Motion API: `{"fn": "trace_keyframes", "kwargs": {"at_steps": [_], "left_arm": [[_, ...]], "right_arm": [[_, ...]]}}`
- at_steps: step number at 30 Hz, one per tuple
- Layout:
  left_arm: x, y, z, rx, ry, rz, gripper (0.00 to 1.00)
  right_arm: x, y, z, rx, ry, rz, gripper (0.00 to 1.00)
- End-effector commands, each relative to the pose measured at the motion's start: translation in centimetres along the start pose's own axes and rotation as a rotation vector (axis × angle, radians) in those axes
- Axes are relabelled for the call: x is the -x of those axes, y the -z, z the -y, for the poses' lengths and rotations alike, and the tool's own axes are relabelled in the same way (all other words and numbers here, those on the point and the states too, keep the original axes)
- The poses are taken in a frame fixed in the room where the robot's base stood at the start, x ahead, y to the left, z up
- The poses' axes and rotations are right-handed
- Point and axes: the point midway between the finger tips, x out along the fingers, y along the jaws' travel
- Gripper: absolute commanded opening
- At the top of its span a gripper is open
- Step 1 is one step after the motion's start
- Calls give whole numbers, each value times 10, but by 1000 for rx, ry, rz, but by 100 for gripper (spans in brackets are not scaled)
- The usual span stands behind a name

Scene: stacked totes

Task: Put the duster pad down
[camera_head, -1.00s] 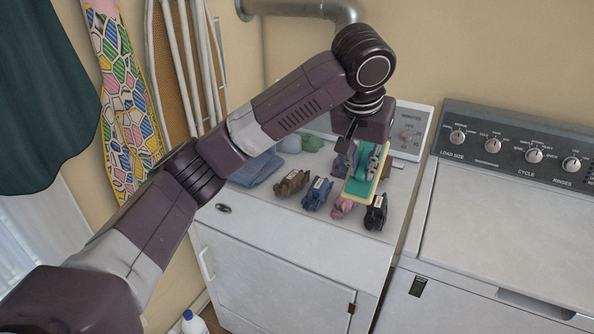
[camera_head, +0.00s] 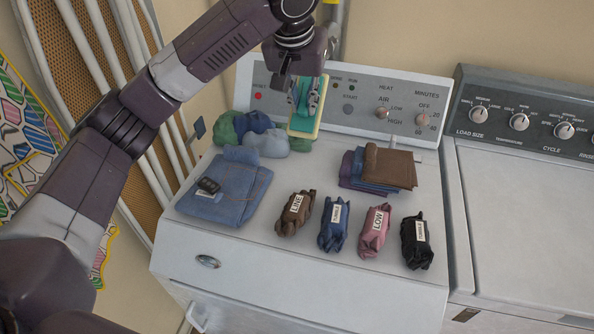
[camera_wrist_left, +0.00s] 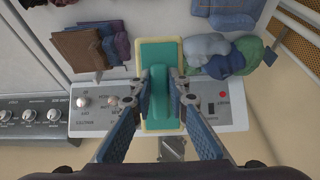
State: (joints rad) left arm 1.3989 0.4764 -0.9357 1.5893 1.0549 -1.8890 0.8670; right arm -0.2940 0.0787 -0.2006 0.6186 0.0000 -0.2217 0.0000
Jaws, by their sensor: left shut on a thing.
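The duster pad (camera_head: 307,122) is a flat green-teal pad with a cream-yellow edge and a raised teal grip. My left gripper (camera_head: 306,100) is shut on that grip and holds the pad near the dryer's control panel, above the back of the dryer top (camera_head: 300,255). In the left wrist view the pad (camera_wrist_left: 160,55) lies between the two fingers (camera_wrist_left: 160,95). I cannot tell whether its lower edge touches anything. My right gripper is in neither view.
Rolled garments with tags, such as the pink one (camera_head: 373,232), line the dryer's front. Folded jeans (camera_head: 232,186), bundled cloths (camera_head: 262,140) and a folded brown stack (camera_head: 385,166) lie behind. Bare dryer top shows between them. A washer (camera_head: 530,200) stands at right.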

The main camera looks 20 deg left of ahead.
Motion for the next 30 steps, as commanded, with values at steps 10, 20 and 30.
{"fn": "trace_keyframes", "kwargs": {"at_steps": [10,20,30], "left_arm": [[-85,-37,2,1,3,4,0],[-124,-51,1,2,2,1,0],[-159,-66,1,1,2,-1,0]], "right_arm": [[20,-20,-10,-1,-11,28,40],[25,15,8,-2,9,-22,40],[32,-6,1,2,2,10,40]]}}
